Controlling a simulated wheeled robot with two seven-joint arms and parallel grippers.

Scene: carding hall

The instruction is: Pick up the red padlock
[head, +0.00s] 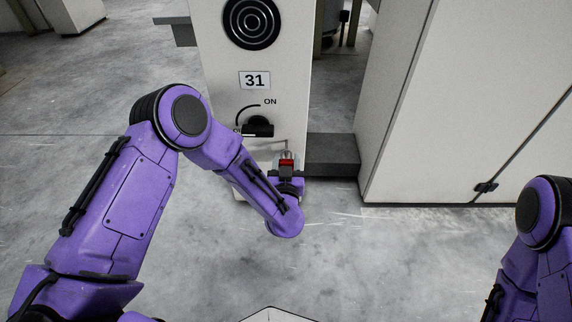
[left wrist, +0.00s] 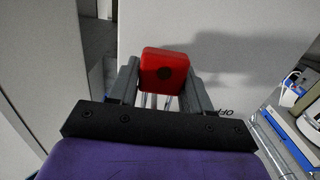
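The red padlock (head: 286,162) is in front of the lower part of the white panel marked 31. In the left wrist view the padlock (left wrist: 163,68) sits between the two fingers of my left gripper (left wrist: 162,82), with its sides against them. The bright shackle legs show between the fingers. My left gripper (head: 287,168) is shut on it; in the head view the wrist partly hides the gripper. My right arm enters at the right edge; its gripper is out of view.
The white panel (head: 290,85) carries a black rotary switch (head: 258,126), and a dark grey ledge (head: 332,155) adjoins it. A large white cabinet (head: 450,110) stands to the right. A cluttered bench (left wrist: 290,125) shows in the left wrist view. The floor in front is clear.

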